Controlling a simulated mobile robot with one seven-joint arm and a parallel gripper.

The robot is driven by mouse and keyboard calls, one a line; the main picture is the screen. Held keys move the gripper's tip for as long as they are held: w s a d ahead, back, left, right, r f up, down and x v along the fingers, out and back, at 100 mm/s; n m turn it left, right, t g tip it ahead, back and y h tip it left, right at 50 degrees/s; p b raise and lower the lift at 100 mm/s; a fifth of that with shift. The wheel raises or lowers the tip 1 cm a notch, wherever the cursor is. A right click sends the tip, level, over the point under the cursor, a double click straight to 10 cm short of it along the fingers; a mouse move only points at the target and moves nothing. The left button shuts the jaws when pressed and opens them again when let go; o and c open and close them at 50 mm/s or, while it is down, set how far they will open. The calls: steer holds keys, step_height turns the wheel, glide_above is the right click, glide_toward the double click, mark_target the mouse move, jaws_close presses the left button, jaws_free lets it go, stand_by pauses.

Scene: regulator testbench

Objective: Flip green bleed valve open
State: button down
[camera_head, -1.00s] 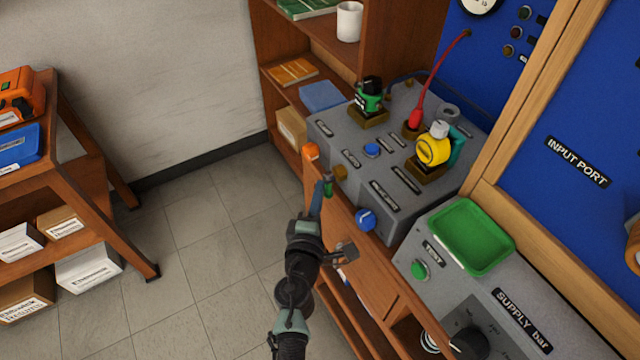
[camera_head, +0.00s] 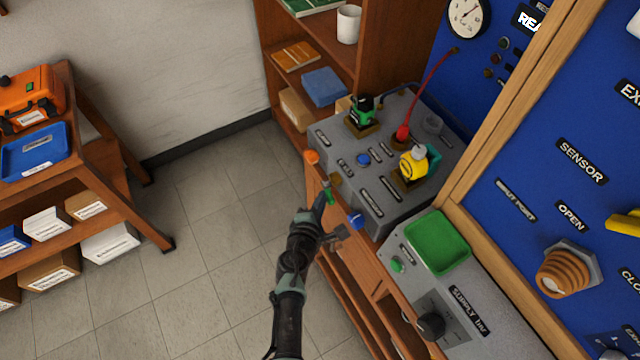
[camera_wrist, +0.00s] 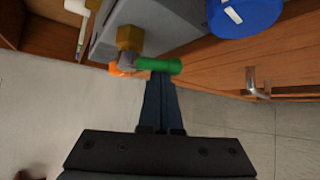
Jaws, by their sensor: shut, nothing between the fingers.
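The green bleed valve handle (camera_head: 330,197) sits low on the front side of the grey regulator bench, beside a brass fitting (camera_head: 335,181). In the wrist view the green handle (camera_wrist: 160,66) points right from a small grey pivot, below the brass hex body (camera_wrist: 130,38). My gripper (camera_head: 323,200) is shut and empty. In the wrist view my gripper's narrow fingers (camera_wrist: 158,85) reach up to the underside of the handle, in contact or very close; I cannot tell which. The fingertips are partly hidden behind the handle.
A blue knob (camera_head: 356,221) is on the bench front, right of the valve, and an orange part (camera_head: 311,157) is left of it. A metal drawer handle (camera_wrist: 257,83) sticks out from the wooden cabinet. Open floor (camera_head: 210,255) lies to the left.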

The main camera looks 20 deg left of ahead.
steer(key=p, duration=0.1)
steer(key=g+h+p, duration=0.1)
steer(key=p, duration=0.1)
steer(key=shift+s+d+r+n, duration=0.2)
steer(key=shift+d+r+n, duration=0.2)
steer(key=shift+d+r, duration=0.1)
steer(key=shift+r, duration=0.1)
stand_by(0.4)
step_height(320, 180, down, 4)
steer(key=a+b, duration=0.3)
steer(key=b, duration=0.1)
steer(key=w+r+p+v, duration=0.1)
steer(key=p+v, duration=0.3)
steer(key=v, duration=0.5)
steer(key=shift+s+r+p, duration=0.35)
steer(key=shift+r+p, duration=0.05)
steer(key=shift+r, duration=0.2)
steer(key=shift+a, duration=0.1)
